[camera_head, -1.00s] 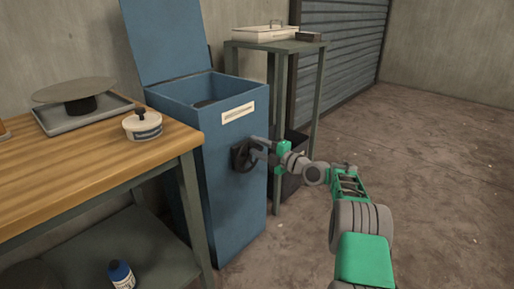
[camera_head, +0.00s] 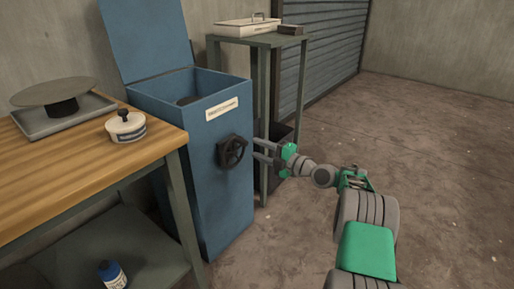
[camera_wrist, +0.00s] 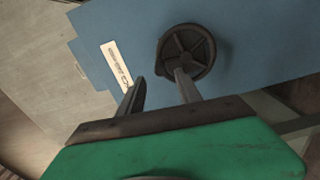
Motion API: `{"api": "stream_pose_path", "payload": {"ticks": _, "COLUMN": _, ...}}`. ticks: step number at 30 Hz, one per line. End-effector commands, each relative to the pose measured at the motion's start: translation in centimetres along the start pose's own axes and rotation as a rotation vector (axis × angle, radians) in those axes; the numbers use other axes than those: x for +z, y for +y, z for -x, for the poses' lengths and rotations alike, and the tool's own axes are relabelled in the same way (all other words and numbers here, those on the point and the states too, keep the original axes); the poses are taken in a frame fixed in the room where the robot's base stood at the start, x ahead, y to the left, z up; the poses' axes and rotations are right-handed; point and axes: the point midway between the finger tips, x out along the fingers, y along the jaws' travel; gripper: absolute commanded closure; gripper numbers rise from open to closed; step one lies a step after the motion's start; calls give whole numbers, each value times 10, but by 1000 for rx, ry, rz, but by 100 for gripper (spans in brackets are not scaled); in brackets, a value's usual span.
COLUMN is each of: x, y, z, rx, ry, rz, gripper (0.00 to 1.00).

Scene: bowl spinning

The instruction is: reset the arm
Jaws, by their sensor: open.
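My gripper (camera_head: 261,149) is open and empty, to the right of a black handwheel (camera_head: 232,152) on the front of a blue cabinet (camera_head: 217,180). In the head view there is a gap between my fingertips and the wheel. In the wrist view my gripper (camera_wrist: 160,84) has its two fingers spread, with the spoked handwheel (camera_wrist: 186,52) just beyond the right finger, whose tip overlaps the wheel's lower rim in the picture. A white label (camera_wrist: 117,66) shows left of the wheel. The cabinet's lid (camera_head: 147,38) stands open.
A metal side table (camera_head: 246,41) stands behind my gripper. Open floor (camera_head: 430,160) lies to the right.

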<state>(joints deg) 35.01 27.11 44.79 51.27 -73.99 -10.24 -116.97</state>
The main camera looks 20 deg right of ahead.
Motion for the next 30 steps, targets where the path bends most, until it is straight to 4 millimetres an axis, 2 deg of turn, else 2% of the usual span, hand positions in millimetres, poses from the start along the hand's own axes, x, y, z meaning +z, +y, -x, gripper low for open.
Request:
{"api": "stream_pose_path", "payload": {"ticks": 3, "x": 0, "y": 0, "z": 0, "rx": 0, "ry": 0, "rz": 0, "gripper": 59}}
{"api": "stream_pose_path", "payload": {"ticks": 5, "x": -8, "y": 23, "z": -6, "rx": -32, "ry": 0, "rz": -29, "gripper": 59}}
{"api": "stream_pose_path", "payload": {"ticks": 8, "x": -32, "y": 64, "z": -20, "rx": -138, "ry": -12, "rz": -142, "gripper": 59}}
{"api": "stream_pose_path", "payload": {"ticks": 12, "x": -82, "y": 128, "z": -29, "rx": -351, "ry": -104, "rz": -393, "gripper": 59}}
{"api": "stream_pose_path", "payload": {"ticks": 14, "x": -107, "y": 154, "z": -24, "rx": -439, "ry": -175, "rz": -514, "gripper": 59}}
{"api": "stream_pose_path", "payload": {"ticks": 16, "x": -136, "y": 183, "z": -10, "rx": -529, "ry": -279, "rz": -656, "gripper": 59}}
{"api": "stream_pose_path", "payload": {"ticks": 20, "x": -192, "y": 233, "z": 33, "rx": -645, "ry": -522, "rz": -919, "gripper": 59}}
{"api": "stream_pose_path", "payload": {"ticks": 23, "x": -233, "y": 268, "z": 81, "rx": -684, "ry": -747, "rz": -1117, "gripper": 59}}
{"api": "stream_pose_path", "payload": {"ticks": 24, "x": -249, "y": 281, "z": 103, "rx": -684, "ry": -844, "rz": -1195, "gripper": 59}}
{"api": "stream_pose_path", "payload": {"ticks": 27, "x": -285, "y": 307, "z": 161, "rx": -652, "ry": -1089, "rz": -1375, "gripper": 59}}
{"api": "stream_pose_path", "payload": {"ticks": 30, "x": -309, "y": 319, "z": 209, "rx": -592, "ry": -1292, "rz": -1511, "gripper": 59}}
